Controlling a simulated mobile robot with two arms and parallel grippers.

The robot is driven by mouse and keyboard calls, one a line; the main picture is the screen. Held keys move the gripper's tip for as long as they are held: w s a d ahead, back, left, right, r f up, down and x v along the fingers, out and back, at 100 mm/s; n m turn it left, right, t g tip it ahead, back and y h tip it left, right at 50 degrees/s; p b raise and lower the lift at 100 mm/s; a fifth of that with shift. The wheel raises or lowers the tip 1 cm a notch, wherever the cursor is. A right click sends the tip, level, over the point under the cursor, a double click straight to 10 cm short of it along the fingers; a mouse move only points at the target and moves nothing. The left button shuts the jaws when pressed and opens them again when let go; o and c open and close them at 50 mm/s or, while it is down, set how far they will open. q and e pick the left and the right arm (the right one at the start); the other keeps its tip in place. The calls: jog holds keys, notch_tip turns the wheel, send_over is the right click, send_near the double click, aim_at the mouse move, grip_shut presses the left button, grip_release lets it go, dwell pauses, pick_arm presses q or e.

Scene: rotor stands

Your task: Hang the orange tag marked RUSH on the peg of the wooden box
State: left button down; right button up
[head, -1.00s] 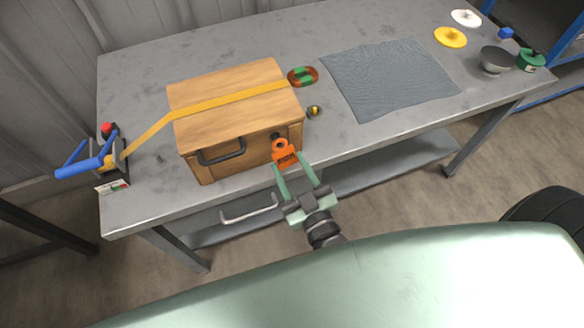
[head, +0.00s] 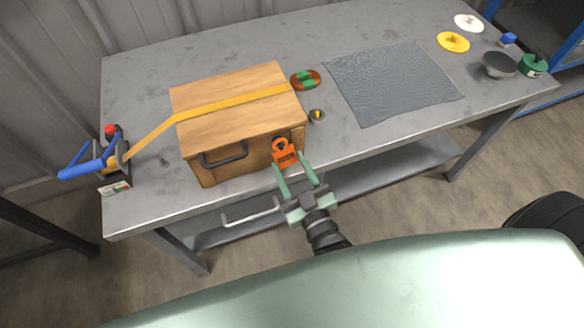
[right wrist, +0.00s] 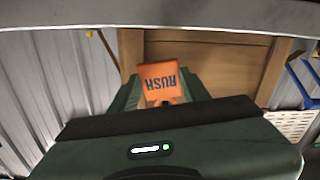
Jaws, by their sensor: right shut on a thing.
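The wooden box (head: 235,108) stands on the grey table, with a black handle (head: 223,154) on its front. The orange tag (head: 285,158) is at the right part of the box's front, its holed end up. My right gripper (head: 294,170) is shut on the tag's lower part. In the right wrist view the tag (right wrist: 158,79) shows RUSH upside down between the fingers, with the box (right wrist: 215,60) behind. The tag's top covers the peg's place, so I cannot tell whether the peg passes through the hole. My left gripper is out of view.
A yellow strap (head: 150,138) runs from a blue-handled tool (head: 88,167) over the box. A red-green coil (head: 305,80) and a small round piece (head: 317,115) lie right of the box. A grey mat (head: 390,82) lies farther right. Discs and a bowl (head: 498,65) stand at the far right.

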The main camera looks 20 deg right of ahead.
jog(key=shift+f, duration=0.25)
dwell(0.5)
jog(key=o, duration=1.1)
jog(key=shift+c, duration=0.2)
jog(key=s+p, duration=0.2)
jog(key=s, duration=0.7)
jog(key=shift+d+f, duration=0.15)
jog(key=shift+d, duration=0.2)
dwell(0.5)
